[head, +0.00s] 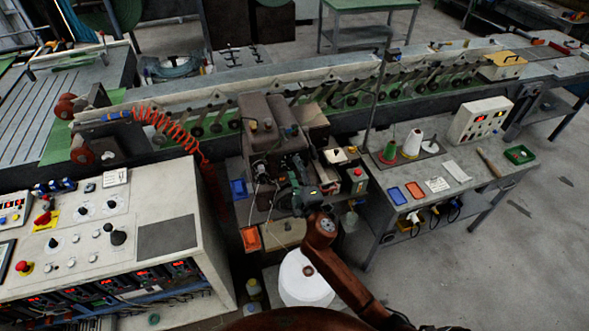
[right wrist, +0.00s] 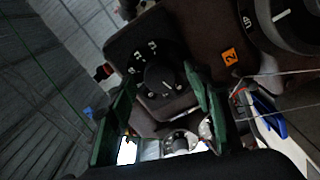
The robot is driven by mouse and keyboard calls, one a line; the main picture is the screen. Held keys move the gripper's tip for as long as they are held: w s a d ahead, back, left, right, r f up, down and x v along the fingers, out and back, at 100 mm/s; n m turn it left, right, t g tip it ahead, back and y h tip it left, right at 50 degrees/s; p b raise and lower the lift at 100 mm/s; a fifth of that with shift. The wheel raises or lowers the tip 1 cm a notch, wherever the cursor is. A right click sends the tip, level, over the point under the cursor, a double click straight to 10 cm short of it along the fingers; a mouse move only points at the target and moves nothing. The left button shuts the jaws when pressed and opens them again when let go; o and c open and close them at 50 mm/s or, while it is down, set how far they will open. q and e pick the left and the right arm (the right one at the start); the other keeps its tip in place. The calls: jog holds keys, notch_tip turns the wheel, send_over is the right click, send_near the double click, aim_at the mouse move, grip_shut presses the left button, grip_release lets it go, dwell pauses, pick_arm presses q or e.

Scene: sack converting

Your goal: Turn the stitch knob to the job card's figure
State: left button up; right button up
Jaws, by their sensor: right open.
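The stitch knob (right wrist: 160,78) is a black round knob with a pale pointer line. It sits on a dark plate with small white marks around it, on the brown sewing machine head (head: 268,125). My right gripper (right wrist: 164,84) is open, with its green fingers on either side of the knob in the right wrist view. I cannot tell whether they touch it. In the head view the right gripper (head: 298,198) is at the front of the machine head. A white card (head: 437,184) lies on the right bench; its print is too small to read. My left gripper is not in view.
An orange tag marked 2 (right wrist: 229,57) and a larger black dial (right wrist: 285,18) are beside the knob. Pale threads run past the right finger. Thread cones (head: 412,143) stand on the grey bench (head: 400,223). A control console (head: 165,238) fills the left.

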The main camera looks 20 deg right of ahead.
jog(key=s, duration=1.1)
jog(key=shift+s+d, duration=0.15)
jog(key=shift+d, duration=0.05)
jog(key=s+d+f+m+g+b, duration=0.1)
jog(key=s+d+f+m+g, duration=0.2)
jog(key=f, duration=1.3)
jog(key=s+d+f+m+g+h+b, duration=0.1)
jog(key=s+d+f+g+b, duration=0.3)
jog(key=f, duration=1.2)
jog(key=s+d+f+m+g+p, duration=0.15)
jog(key=s+f, duration=0.25)
jog(key=f, duration=1.3)
jog(key=s+d+f+m+g+b, duration=0.2)
jog(key=s+f+m+g, duration=0.1)
jog(key=s+f, duration=1)
jog(key=s+d+f+m+g+b, duration=0.1)
jog(key=s+d+f+m+g, duration=0.2)
jog(key=s+f, duration=0.95)
jog(key=s+f+m+g+b, duration=0.1)
jog(key=s+f+m+g, duration=0.1)
jog(key=s, duration=1.5)
jog(key=shift+s+f, duration=0.3)
jog(key=shift+f, duration=0.05)
